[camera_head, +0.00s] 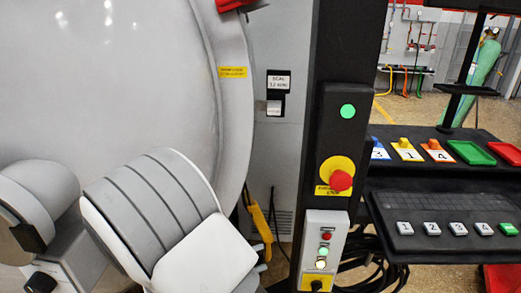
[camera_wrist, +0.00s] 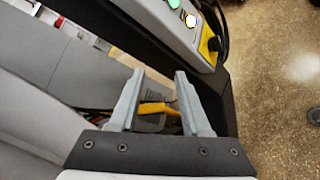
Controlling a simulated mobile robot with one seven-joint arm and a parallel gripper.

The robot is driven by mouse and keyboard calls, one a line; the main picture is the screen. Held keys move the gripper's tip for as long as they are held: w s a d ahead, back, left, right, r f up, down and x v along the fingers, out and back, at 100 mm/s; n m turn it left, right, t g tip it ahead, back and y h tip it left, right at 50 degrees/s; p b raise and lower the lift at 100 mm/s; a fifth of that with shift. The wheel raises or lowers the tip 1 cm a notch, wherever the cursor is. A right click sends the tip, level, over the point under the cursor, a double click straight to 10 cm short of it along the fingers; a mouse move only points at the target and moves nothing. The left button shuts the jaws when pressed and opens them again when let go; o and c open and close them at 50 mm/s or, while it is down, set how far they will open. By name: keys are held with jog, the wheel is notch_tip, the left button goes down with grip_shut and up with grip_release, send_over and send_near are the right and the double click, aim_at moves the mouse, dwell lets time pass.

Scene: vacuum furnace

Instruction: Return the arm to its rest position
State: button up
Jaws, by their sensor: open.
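My arm's grey and white links fill the lower left of the head view. My gripper is out of sight there. In the wrist view my gripper (camera_wrist: 160,80) shows two grey fingers standing well apart with nothing between them. Beyond the fingers, lower down, is a yellow handle-like part (camera_wrist: 155,108), which the fingers do not hold. The control box (camera_wrist: 188,20) with lit buttons is above the fingers in the wrist view. In the head view the same box (camera_head: 322,240) hangs on the dark post, right of my arm.
The large grey furnace door (camera_head: 110,70) stands behind my arm. A red emergency button (camera_head: 340,180) sits on the post. A dark shelf (camera_head: 390,225) with numbered blocks and coloured trays is at the right. Black cables (camera_head: 375,275) hang below. Speckled floor (camera_wrist: 275,90) is open at the wrist view's right.

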jog(key=s+d+r+m+g+y+p, duration=0.2)
jog(key=s+d+r+m+g, duration=0.15)
jog(key=d+r, duration=0.3)
jog(key=s+d+r+m+g+y+p, duration=0.1)
jog(key=s+d+r+m+g+y, duration=0.15)
jog(key=d+r+m+g, duration=0.3)
jog(key=s+d+r+m+t+y+p, duration=0.1)
jog(key=s+r+m+t+y+p, duration=0.1)
jog(key=s+r, duration=0.3)
jog(key=s+d+r+m+t+y+p, duration=0.2)
jog(key=s+r+m+t+y, duration=0.2)
jog(key=r, duration=0.7)
jog(key=shift+s+d, duration=0.2)
jog(key=shift+s, duration=0.3)
jog(key=shift+a+y, duration=0.2)
jog(key=shift+y, duration=0.05)
